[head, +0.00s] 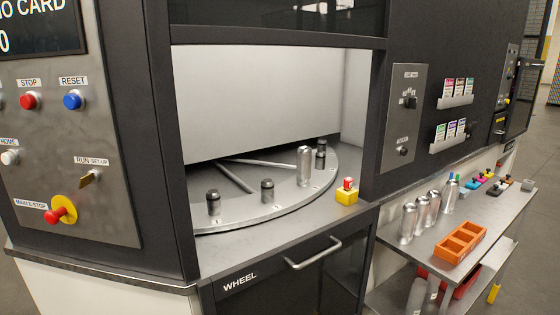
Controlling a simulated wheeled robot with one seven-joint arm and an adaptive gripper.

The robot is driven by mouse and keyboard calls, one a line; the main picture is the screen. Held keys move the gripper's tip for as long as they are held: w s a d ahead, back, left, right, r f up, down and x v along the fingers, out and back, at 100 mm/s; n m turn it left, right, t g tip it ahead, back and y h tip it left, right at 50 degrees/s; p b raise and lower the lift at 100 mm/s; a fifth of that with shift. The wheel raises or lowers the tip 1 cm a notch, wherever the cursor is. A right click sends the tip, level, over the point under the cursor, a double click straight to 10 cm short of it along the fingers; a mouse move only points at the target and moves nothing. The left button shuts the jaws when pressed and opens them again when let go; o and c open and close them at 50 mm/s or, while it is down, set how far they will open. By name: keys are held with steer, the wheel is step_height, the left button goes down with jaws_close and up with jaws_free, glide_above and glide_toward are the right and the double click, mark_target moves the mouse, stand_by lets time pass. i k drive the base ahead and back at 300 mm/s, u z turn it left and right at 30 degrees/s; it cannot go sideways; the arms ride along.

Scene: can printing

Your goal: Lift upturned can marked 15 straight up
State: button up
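One silver can (304,166) stands upright on the rotary wheel (285,213) inside the machine opening, near the wheel's right rim. It looks upturned, probably over one of the wheel's posts, but I cannot see beneath it. No number 15 is legible on it at this size. Several other silver cans (408,223) stand on the shelf at the right, and I can read no marks on them either. My gripper is not in view.
Dark posts (267,191) stand on the wheel. A yellow box with a red button (347,192) sits on the ledge right of the wheel. The opening has dark frame pillars (378,120). An orange tray (461,242) lies on the right shelf (420,258).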

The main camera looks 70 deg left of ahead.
mark_target(303, 153)
steer(key=u, duration=1.65)
